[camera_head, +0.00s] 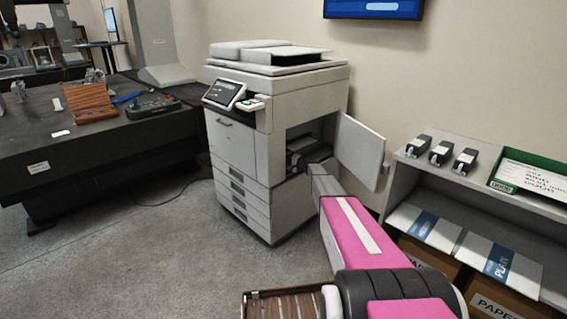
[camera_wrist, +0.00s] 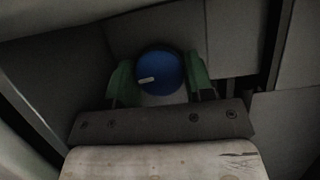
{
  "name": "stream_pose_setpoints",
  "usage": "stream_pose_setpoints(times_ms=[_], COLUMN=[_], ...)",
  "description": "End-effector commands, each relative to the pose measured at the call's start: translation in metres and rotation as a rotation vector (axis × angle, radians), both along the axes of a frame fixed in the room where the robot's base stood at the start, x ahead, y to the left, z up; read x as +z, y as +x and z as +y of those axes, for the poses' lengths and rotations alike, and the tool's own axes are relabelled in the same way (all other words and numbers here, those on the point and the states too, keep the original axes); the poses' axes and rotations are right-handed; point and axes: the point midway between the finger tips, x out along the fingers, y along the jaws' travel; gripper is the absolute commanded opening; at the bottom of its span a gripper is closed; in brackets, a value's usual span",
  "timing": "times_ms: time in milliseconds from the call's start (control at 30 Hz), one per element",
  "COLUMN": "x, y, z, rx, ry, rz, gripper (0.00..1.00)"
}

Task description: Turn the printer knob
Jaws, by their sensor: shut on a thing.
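The printer (camera_head: 262,120) stands against the wall in the head view, with its side door (camera_head: 358,152) swung open to the right. My arm reaches into the open side bay, and my gripper's fingers are hidden there in that view. In the wrist view the knob (camera_wrist: 161,72) is a round blue disc with a short white mark on its left part, pointing roughly sideways. My gripper (camera_wrist: 160,82) has a green finger on each side of the knob and is shut on it.
A grey shelf (camera_head: 405,180) at the right holds several small black-and-white devices and a green tray (camera_head: 504,183). A dark table (camera_head: 90,145) with tools stands at the left. Grey floor (camera_head: 150,260) is free in front of the printer. Dark bay walls surround my gripper closely.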

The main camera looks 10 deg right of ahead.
Motion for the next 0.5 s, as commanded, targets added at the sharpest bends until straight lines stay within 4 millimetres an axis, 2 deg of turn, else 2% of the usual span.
stream_pose_setpoints(times_ms=[367,400,433,467,500], x=[-0.0017,-0.0017,-0.0016,-0.0016,-0.0014], y=[-0.0003,-0.0003,-0.0003,-0.0002,-0.0003], z=[-0.0010,-0.0010,-0.0010,-0.0010,-0.0008], rx=[-0.002,-0.002,-0.002,-0.002,-0.001], ry=[-0.001,-0.002,-0.002,-0.001,-0.001], rz=[0.004,0.003,0.003,0.003,0.003], gripper=[0.24,0.58,0.68,0.73,0.73])
